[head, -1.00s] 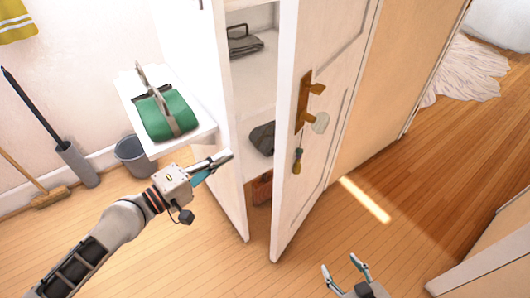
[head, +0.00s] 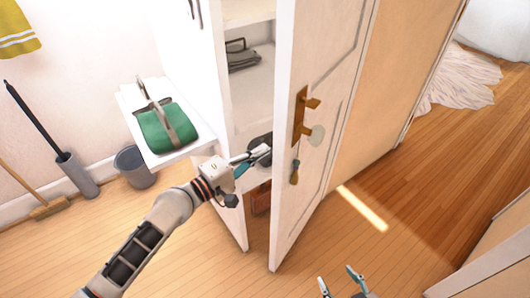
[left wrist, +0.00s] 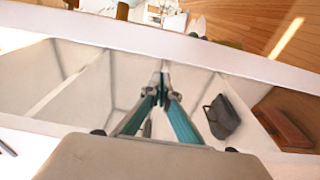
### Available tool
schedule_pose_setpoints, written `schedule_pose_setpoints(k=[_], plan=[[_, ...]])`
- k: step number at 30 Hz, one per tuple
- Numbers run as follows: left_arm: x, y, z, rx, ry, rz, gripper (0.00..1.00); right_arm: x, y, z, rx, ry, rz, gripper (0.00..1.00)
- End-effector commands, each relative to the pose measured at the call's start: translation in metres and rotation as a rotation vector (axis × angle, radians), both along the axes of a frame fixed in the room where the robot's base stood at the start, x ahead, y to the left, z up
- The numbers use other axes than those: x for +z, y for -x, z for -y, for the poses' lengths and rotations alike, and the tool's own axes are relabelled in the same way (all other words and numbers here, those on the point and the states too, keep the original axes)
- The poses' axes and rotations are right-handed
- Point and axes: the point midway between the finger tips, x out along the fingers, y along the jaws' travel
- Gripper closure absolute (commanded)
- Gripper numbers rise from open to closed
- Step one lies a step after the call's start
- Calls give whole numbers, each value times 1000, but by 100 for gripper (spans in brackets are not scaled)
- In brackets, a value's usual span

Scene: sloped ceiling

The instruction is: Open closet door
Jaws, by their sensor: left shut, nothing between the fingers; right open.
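The white closet door (head: 335,95) stands partly open in the head view, its edge facing me. It carries a brass handle plate (head: 299,116) with a lever, a pale knob and a hanging tassel. The closet's shelves (head: 251,82) show to the left of the door. My left gripper (head: 266,150) is shut and empty, in the opening between the closet side and the door's inner side. In the left wrist view its closed fingers (left wrist: 164,72) point toward the door's edge; contact cannot be told. My right gripper (head: 339,279) is open and empty at the bottom, low in front of the door.
A side shelf (head: 190,150) with a green bag (head: 165,128) juts out left of the closet. A grey bucket (head: 134,166), a broom and a dark-handled tool stand by the left wall. A dark bag (left wrist: 222,117) and a brown case (left wrist: 284,127) sit inside the closet. Floor right of the door is clear.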

Motion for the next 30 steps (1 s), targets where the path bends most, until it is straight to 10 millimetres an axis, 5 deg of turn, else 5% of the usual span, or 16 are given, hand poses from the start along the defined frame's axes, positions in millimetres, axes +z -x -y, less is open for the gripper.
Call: schedule_pose_setpoints(k=[30], plan=[[4, 28, 35, -1, 1, 1, 100, 20, -5, -2, -4, -12, 11, 46]])
